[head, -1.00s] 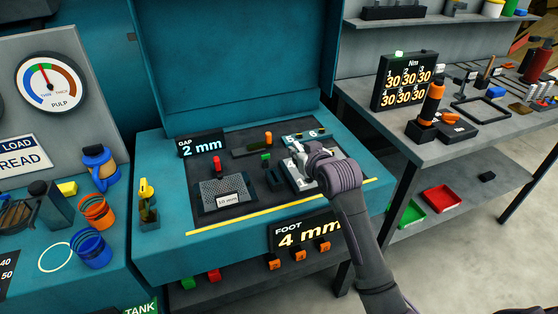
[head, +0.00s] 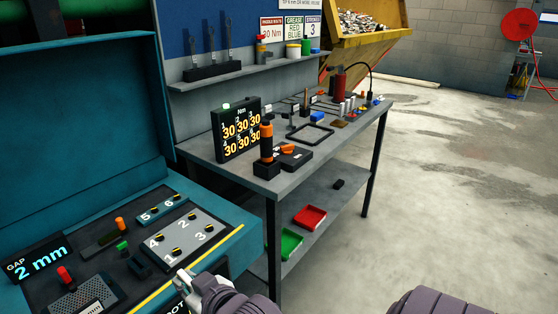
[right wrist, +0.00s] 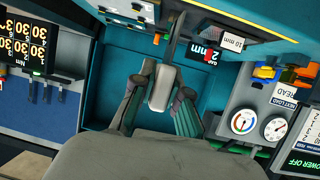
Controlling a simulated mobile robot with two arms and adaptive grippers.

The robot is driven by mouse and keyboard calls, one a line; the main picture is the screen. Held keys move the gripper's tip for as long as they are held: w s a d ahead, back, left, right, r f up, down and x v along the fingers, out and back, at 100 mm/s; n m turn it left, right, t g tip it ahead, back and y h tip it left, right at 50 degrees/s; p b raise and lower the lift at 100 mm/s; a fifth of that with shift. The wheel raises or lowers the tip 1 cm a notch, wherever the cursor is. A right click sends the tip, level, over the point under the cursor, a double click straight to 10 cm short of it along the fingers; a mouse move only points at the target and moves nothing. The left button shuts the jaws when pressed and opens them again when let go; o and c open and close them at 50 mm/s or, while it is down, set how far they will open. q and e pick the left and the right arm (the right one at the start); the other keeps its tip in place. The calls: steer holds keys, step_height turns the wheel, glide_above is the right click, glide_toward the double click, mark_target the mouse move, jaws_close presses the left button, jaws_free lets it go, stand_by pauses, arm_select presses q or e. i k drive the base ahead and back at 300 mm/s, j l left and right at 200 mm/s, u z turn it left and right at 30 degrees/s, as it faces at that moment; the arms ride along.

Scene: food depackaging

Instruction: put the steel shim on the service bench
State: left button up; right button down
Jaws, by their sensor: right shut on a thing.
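My right gripper (head: 186,284) is at the bottom of the head view, in front of the teal machine's front edge. In the right wrist view its fingers (right wrist: 162,92) are closed together, with a thin dark grey strip (right wrist: 176,38), apparently the steel shim, reaching out beyond them. The shim cannot be made out clearly in the head view. The grey service bench (head: 205,152) stands to the right of the machine, apart from the gripper. My left gripper is out of view.
The bench holds a torque display (head: 236,128), an orange-black driver (head: 266,148), a black frame (head: 311,135) and several small tools. Its lower shelf has red (head: 310,217) and green (head: 290,243) trays. The machine shows a numbered plate (head: 186,236). Open floor lies right.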

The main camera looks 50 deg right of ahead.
mark_target(310, 135)
steer(key=l+z, duration=0.35)
steer(key=i+z, duration=0.15)
steer(key=z, duration=0.25)
steer(key=i+l+z, duration=0.15)
steer(key=z, duration=0.2)
steer(key=l, duration=0.1)
